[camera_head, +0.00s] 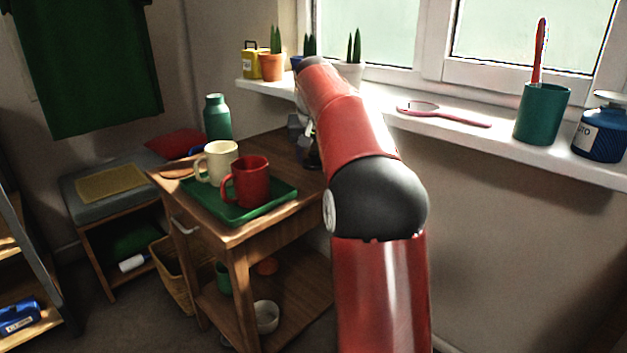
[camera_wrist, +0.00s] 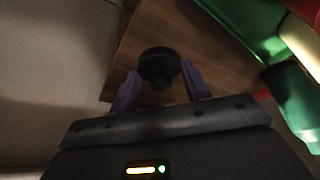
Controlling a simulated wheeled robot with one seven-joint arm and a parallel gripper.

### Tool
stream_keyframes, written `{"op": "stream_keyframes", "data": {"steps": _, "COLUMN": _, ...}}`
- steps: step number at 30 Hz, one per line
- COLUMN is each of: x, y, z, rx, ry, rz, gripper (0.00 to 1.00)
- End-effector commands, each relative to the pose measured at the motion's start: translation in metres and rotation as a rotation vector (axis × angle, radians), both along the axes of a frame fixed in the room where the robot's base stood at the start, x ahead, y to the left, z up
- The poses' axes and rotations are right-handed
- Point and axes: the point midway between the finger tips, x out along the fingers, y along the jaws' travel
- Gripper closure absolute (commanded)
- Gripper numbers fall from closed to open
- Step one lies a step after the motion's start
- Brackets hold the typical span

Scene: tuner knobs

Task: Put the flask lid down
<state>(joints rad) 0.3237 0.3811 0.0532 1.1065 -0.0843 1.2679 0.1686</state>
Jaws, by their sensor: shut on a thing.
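The flask lid (camera_wrist: 158,62) is a dark, round piece. In the wrist view it sits between the two purple fingers of my gripper (camera_wrist: 160,84), which is shut on it. Wooden tabletop (camera_wrist: 195,35) shows beyond the lid; I cannot tell whether the lid touches it. In the head view my red arm reaches over the right end of the wooden table (camera_head: 262,150) and mostly hides the gripper and lid. A green flask (camera_head: 217,120) stands upright at the back of the table, left of my arm.
A green tray (camera_head: 280,195) on the table holds a cream mug (camera_head: 218,163) and a red mug (camera_head: 250,182). A windowsill (camera_head: 465,140) behind carries potted plants, a pink-handled hand mirror (camera_head: 450,116) and a green cup (camera_head: 541,115). Bare wood lies between tray and flask.

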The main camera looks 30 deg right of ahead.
Motion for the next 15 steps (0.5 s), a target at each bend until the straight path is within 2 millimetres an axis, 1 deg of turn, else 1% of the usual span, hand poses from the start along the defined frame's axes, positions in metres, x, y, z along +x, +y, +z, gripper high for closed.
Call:
{"op": "stream_keyframes", "data": {"steps": 1, "x": 0.000, "y": 0.000, "z": -0.005, "rx": 0.000, "ry": 0.000, "rz": 0.000, "gripper": 0.74}}
{"op": "stream_keyframes", "data": {"steps": 5, "x": 0.000, "y": 0.000, "z": -0.012, "rx": 0.000, "ry": -0.001, "rz": 0.000, "gripper": 0.74}}
{"op": "stream_keyframes", "data": {"steps": 12, "x": -0.001, "y": 0.000, "z": -0.044, "rx": -0.001, "ry": 0.001, "rz": 0.001, "gripper": 0.74}}
{"op": "stream_keyframes", "data": {"steps": 15, "x": 0.000, "y": 0.000, "z": -0.046, "rx": -0.001, "ry": -0.002, "rz": 0.000, "gripper": 0.74}}
